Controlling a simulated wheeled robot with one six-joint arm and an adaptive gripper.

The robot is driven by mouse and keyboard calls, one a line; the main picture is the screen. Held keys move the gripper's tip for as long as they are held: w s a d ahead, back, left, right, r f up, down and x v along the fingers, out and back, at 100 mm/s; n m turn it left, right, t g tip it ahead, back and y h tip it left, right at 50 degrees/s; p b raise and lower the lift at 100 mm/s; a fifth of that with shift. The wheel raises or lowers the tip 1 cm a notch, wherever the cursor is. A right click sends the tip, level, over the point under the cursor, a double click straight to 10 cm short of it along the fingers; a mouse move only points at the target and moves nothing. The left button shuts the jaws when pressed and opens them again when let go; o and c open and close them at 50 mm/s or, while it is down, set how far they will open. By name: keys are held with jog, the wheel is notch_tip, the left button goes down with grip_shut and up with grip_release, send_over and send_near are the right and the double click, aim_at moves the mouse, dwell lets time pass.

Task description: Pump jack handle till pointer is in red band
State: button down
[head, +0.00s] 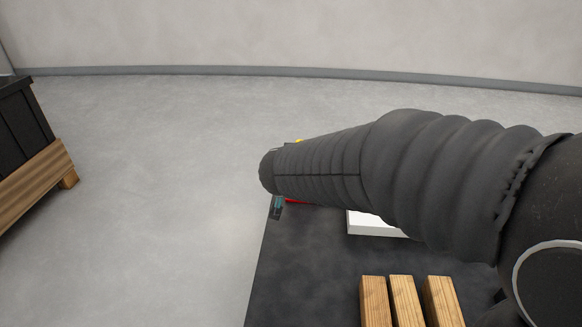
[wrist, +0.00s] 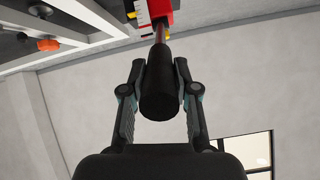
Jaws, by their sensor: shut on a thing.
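In the wrist view, the jack handle (wrist: 159,95) is a dark rod with a thick black grip, pointing towards the camera. My gripper (wrist: 160,68) is shut on the black grip, with one finger on each side. The rod runs up to the red jack body (wrist: 163,8), cut off by the top edge. A white strip with marks (wrist: 142,12) is beside the red part; no pointer can be made out. In the head view my arm hides most of the jack; a sliver of red (head: 296,202) and part of my gripper (head: 277,207) show below it.
A dark table top (head: 300,260) lies under my arm. It carries a white block (head: 375,224) and several wooden slats (head: 402,300). A black crate (head: 20,125) on a wooden base stands at far left. The grey floor between is clear.

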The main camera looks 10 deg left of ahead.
jog(key=c, duration=0.9)
grip_release()
jog(key=shift+w+r, duration=0.2)
jog(key=shift+r, duration=0.15)
jog(key=shift+o, duration=0.2)
jog(key=shift+f, duration=0.1)
jog(key=shift+s, duration=0.1)
jog(key=v, duration=1.2)
jog(key=shift+f, duration=0.15)
